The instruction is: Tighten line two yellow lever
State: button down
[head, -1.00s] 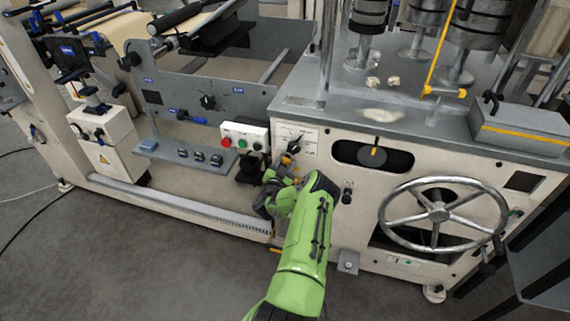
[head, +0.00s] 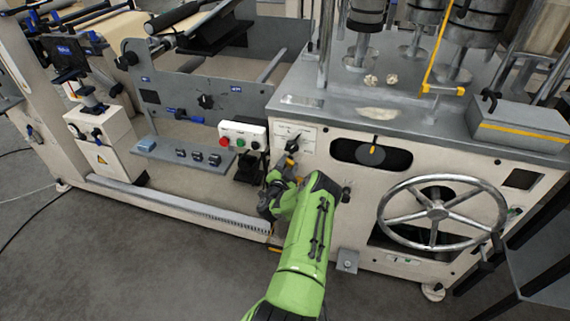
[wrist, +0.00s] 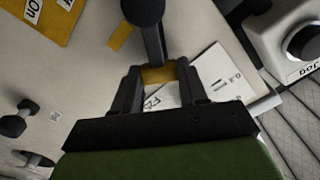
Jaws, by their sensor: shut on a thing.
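The yellow lever (wrist: 158,74) shows in the wrist view as a short yellow piece between the two dark fingers of my gripper (wrist: 160,86), which are shut on it. A black shaft with a rounded end (wrist: 143,10) runs up from the yellow piece. In the head view my gripper (head: 284,174) is at the pale machine front, just below a black switch knob (head: 292,146). The lever is mostly hidden there by my gripper and green arm. I cannot read a line number on the lever.
A white button box (head: 243,134) with red and green buttons is left of my gripper; a box marked Jog (wrist: 300,45) is close in the wrist view. A large handwheel (head: 437,213) stands to the right. The floor at the front left is clear.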

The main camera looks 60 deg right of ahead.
jog(key=s+f+m+b, duration=0.1)
jog(key=m, duration=0.2)
jog(key=f+m+b, duration=0.1)
jog(key=f+m, duration=0.1)
jog(key=m, duration=0.1)
jog(key=s+f+m+b, duration=0.1)
jog(key=m+b, duration=0.1)
jog(key=shift+s+d+f+m, duration=0.2)
jog(key=shift+s+f+m, duration=0.1)
jog(key=shift+f+m, duration=0.1)
jog(key=shift+f+m+b, duration=0.45)
jog(key=shift+m+b, duration=0.25)
jog(key=shift+m, duration=0.3)
jog(key=c, duration=0.6)
grip_release()
jog(key=shift+a, duration=0.1)
